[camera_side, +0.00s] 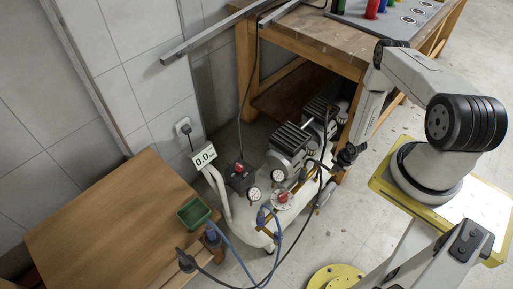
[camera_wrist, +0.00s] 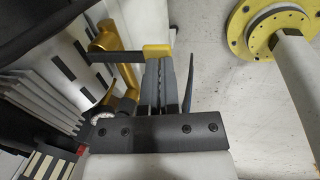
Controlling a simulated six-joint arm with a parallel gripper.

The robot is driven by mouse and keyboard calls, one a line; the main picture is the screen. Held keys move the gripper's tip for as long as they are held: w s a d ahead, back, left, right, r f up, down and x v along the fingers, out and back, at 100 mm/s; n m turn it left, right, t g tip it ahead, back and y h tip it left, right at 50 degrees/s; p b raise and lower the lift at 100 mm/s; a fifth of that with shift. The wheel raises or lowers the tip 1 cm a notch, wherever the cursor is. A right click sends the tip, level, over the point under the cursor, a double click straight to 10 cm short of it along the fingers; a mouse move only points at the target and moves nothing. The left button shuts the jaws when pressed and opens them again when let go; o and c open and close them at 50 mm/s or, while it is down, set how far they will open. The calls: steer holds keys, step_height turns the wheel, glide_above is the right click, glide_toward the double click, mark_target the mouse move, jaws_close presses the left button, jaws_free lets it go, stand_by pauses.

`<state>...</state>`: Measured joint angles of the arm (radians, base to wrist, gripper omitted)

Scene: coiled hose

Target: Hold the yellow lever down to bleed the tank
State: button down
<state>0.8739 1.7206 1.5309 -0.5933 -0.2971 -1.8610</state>
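The yellow lever (camera_wrist: 157,51) is a yellow grip on a dark bar beside brass fittings in the wrist view. My gripper (camera_wrist: 161,65) looks shut, its dark fingers side by side, with the tips at the lever's yellow end. I cannot tell whether they touch it. Nothing shows clearly between the fingers. In the side view my gripper (camera_side: 340,160) is at the right of the compressor, low beside the tank. The pale tank (camera_side: 248,236) stands on the floor with gauges on top. The lever is not distinguishable in the side view.
Dark and blue hoses (camera_side: 238,258) loop around the tank's front. A wooden table (camera_side: 110,222) with a green bin (camera_side: 194,213) stands left; a workbench (camera_side: 318,42) stands behind. A yellow round base (camera_side: 336,277) is on the floor at front.

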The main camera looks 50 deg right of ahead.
steer(key=shift+r, duration=0.1)
stand_by(0.3)
steer(key=w+v, duration=0.2)
steer(key=v, duration=1.1)
steer(key=shift+r, duration=0.6)
steer(key=shift+w, duration=0.1)
